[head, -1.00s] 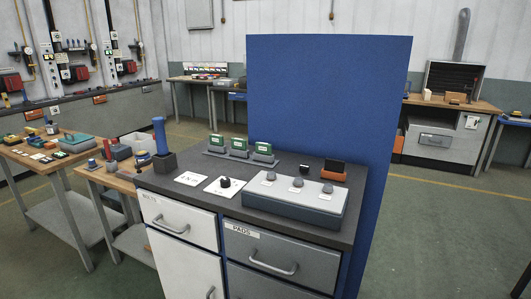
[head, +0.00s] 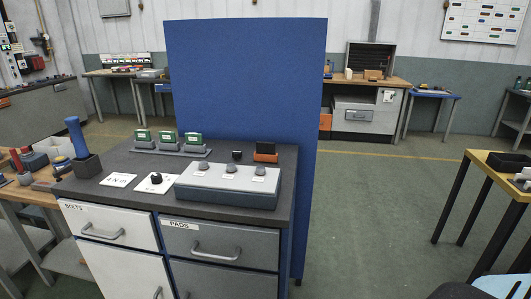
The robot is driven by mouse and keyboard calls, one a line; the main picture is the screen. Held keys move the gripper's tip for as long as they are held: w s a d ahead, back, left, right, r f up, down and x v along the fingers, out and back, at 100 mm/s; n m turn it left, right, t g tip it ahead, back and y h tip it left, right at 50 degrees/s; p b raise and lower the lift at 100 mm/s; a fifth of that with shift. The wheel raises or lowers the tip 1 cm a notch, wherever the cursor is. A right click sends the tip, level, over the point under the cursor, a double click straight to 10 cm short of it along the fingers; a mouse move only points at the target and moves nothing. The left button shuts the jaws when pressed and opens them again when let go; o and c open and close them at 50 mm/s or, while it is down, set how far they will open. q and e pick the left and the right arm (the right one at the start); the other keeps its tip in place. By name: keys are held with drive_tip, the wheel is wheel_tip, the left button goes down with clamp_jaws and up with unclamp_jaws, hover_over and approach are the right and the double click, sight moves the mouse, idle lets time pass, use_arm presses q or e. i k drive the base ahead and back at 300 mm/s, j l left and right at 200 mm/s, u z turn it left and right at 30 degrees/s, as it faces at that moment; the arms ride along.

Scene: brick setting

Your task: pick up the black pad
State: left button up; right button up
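No item is clearly recognisable as the black pad. A closed grey drawer (head: 222,246) labelled "PADS" is in the front of the dark-topped cabinet (head: 110,200). On the cabinet top, a black block (head: 266,147) sits in an orange holder (head: 265,157) at the back right. A small black piece (head: 237,155) stands left of it. A black knob-like piece (head: 156,178) sits on a white card (head: 152,185). Neither gripper shows in the head view.
A grey box with several knobs (head: 228,185) fills the cabinet's front right. Green-topped pieces (head: 167,139) stand behind, and a blue bottle in a dark holder (head: 76,140) at left. A blue panel (head: 245,85) rises behind. A table (head: 486,165) stands right; floor between is clear.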

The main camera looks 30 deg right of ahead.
sight(263, 147)
drive_tip(key=z, duration=2.65)
drive_tip(key=k+j, duration=0.35)
drive_tip(key=k, duration=0.3)
